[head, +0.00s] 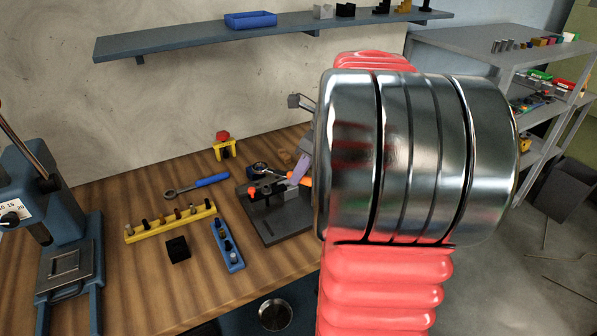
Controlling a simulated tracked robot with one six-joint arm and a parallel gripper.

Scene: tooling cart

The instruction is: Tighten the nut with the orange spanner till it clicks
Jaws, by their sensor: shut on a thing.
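The orange spanner (304,180) shows as a short piece of orange handle, with a silver ring head (260,169) to its left over a dark grey fixture (272,225). My gripper (300,168) shows only in part, as a purplish finger beside the orange handle; it is shut on the spanner. My arm hides the right end of the handle and most of the gripper. The nut cannot be made out; I cannot tell whether the ring head sits around it.
A blue-handled spanner (198,185) lies left of the fixture. A yellow rack (170,222), a blue rack (228,246), a black block (178,249) and a yellow stand with a red top (224,147) stand nearby. A blue press (65,230) is at left.

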